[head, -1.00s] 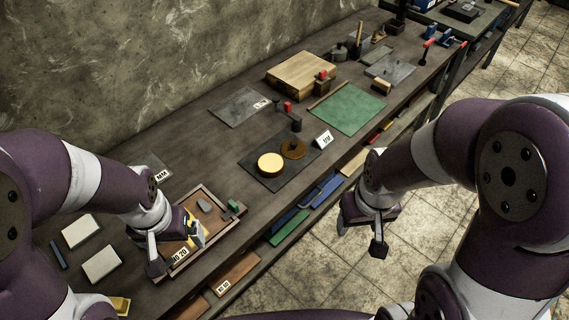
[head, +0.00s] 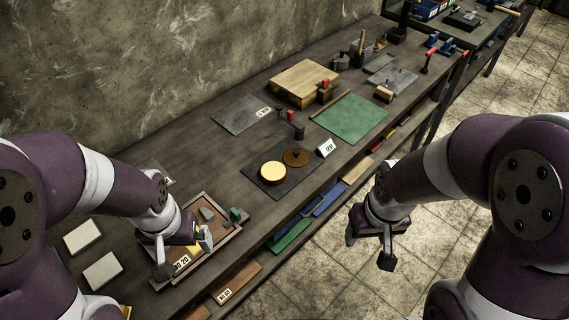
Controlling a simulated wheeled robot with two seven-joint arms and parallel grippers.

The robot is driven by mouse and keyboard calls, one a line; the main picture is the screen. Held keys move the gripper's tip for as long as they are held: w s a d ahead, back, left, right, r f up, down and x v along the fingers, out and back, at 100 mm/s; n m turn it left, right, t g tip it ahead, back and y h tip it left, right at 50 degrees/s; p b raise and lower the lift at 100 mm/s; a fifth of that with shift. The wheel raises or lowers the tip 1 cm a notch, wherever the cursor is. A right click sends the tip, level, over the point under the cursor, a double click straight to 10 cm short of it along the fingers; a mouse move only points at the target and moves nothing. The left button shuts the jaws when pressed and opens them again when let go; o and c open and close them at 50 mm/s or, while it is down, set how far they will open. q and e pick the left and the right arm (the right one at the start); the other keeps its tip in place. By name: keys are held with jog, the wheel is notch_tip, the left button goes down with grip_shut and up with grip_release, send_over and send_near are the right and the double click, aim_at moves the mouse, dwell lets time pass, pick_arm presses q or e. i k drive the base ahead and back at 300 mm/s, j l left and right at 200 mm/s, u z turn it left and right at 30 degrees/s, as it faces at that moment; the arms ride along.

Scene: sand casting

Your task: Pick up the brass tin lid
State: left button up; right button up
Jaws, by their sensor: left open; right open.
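A round brass-coloured tin (head: 272,172) with a bright yellow top stands on a dark mat (head: 262,188) in the middle of the bench. Next to it, at its upper right, lies a flat brown disc (head: 296,157) with a small knob, which looks like a lid; I cannot tell for certain. My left gripper (head: 184,256) is open over the wooden tray, left of and apart from the mat, and hides part of the tray. My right gripper (head: 369,250) is open and empty, over the floor in front of the bench, right of the mat.
A wooden tray (head: 236,228) holds small pieces. Pale blocks (head: 103,270) lie at the left. A white label card (head: 326,148) and a dark red-topped tool (head: 297,130) stand near the mat. A green mat (head: 352,118) and wooden board (head: 304,82) lie further back.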

aim_at(296, 158)
jog(key=i+l+u, duration=0.25)
jog(key=u, duration=0.15)
jog(key=i+l+u, duration=0.6)
jog(key=l+u, duration=0.25)
